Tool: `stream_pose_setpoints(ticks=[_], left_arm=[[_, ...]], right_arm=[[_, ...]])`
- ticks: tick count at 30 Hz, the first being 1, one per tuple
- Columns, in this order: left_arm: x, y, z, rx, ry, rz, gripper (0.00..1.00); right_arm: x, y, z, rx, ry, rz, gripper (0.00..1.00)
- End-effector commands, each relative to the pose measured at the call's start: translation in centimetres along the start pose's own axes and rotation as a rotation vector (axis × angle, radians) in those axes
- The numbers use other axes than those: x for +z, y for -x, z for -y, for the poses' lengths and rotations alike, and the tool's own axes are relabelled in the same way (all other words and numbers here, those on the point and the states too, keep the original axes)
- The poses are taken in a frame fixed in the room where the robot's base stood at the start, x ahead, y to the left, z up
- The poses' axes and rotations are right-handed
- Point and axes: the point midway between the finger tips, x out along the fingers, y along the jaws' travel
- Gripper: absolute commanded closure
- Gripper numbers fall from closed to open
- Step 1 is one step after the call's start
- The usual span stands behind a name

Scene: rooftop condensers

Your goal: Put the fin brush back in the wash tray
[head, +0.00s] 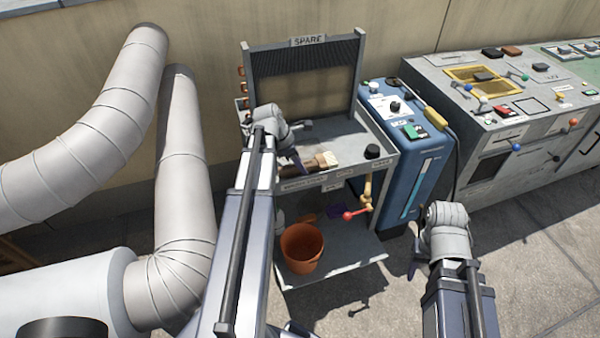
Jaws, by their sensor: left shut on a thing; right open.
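The fin brush (327,160), with pale bristles and a brown handle, lies low over the front left part of a grey tray-like bench top. My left gripper (300,165) is shut on the brush at its handle end; the fingers are partly hidden by my wrist. I cannot tell whether the brush touches the surface. The grey tray top (345,138) has a raised rim and small labels along its front edge, and I take it to be the wash tray. My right gripper (416,262) is open and empty, right of the stand.
A dark finned panel marked SPARE (308,68) stands behind the tray. A black knob (372,151) is at the tray's right front. Below are a red-handled tap (350,215) and a terracotta pot (301,248). A blue unit (412,160) and a grey control bench (510,110) stand right.

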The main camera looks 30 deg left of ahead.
Motion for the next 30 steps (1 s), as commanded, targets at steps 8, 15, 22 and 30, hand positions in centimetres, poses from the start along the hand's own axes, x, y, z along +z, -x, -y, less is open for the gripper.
stream_pose_setpoints(ticks=[8,15,22,30], left_arm=[[-0.68,-1.59,0.00,0.000,0.000,0.000,1.00],[-0.82,-1.91,0.00,0.000,0.000,0.000,1.00],[-0.79,-1.85,0.00,0.000,0.000,0.000,0.40],[-0.79,-1.85,0.00,0.000,0.000,0.000,0.31]], right_arm=[[-0.10,-1.72,0.16,0.000,0.000,0.000,0.50],[-0.12,-2.07,0.20,0.000,0.000,0.000,0.50],[-0.12,-2.00,0.19,0.000,0.000,0.000,0.50],[-0.12,-2.00,0.19,0.000,0.000,0.000,0.50]])
